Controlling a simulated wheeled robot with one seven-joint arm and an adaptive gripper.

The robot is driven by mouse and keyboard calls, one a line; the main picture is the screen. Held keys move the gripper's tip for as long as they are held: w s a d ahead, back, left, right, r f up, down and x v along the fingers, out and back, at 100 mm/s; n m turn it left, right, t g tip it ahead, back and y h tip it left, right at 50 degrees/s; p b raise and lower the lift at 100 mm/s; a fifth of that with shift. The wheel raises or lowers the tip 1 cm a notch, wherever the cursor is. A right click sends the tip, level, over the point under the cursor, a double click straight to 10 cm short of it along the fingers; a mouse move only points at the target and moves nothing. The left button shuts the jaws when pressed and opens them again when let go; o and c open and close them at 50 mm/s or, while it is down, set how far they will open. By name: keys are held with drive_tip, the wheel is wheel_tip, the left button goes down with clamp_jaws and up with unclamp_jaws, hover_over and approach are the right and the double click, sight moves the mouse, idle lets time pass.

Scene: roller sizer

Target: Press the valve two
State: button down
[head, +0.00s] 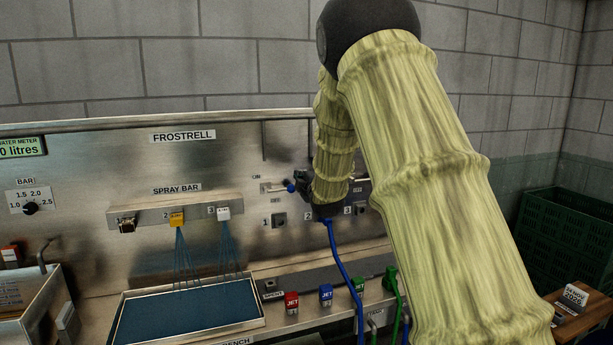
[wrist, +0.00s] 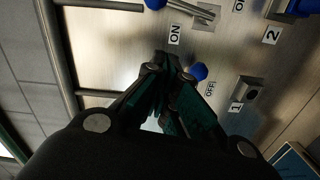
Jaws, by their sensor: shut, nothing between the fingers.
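On the steel panel, a switch plate (head: 272,187) has ON and OFF labels. A blue knob (head: 290,188) shows there beside my gripper (head: 303,184). In the wrist view, my gripper (wrist: 167,60) is shut and empty, its tips between the ON label and a blue knob (wrist: 198,72) near OFF. Whether they touch the knob, I cannot tell. Another blue knob (wrist: 155,4) shows at the top edge, by a metal lever (wrist: 192,9). Below the switches is a row of ports numbered 1, 2 and 3; port 1 (head: 279,220) is bare. No label reading valve two is legible.
A blue hose (head: 345,270) hangs below my wrist. Red, blue and green JET blocks (head: 326,295) stand on the ledge. The spray bar (head: 150,217) has a yellow nozzle (head: 177,217) and a white nozzle (head: 223,213), with blue streams above a tray (head: 262,318). My arm hides the right panel.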

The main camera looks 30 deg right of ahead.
drive_tip(key=shift+w+d+f+p, duration=0.2)
drive_tip(key=shift+w+d+p, duration=0.8)
drive_tip(key=shift+w+d, duration=0.3)
drive_tip(key=shift+w+d+f+p, duration=0.2)
drive_tip(key=shift+w+d+p, duration=0.9)
drive_tip(key=shift+d, duration=0.3)
drive_tip(key=shift+w+b, duration=0.1)
drive_tip(key=shift+b, duration=0.25)
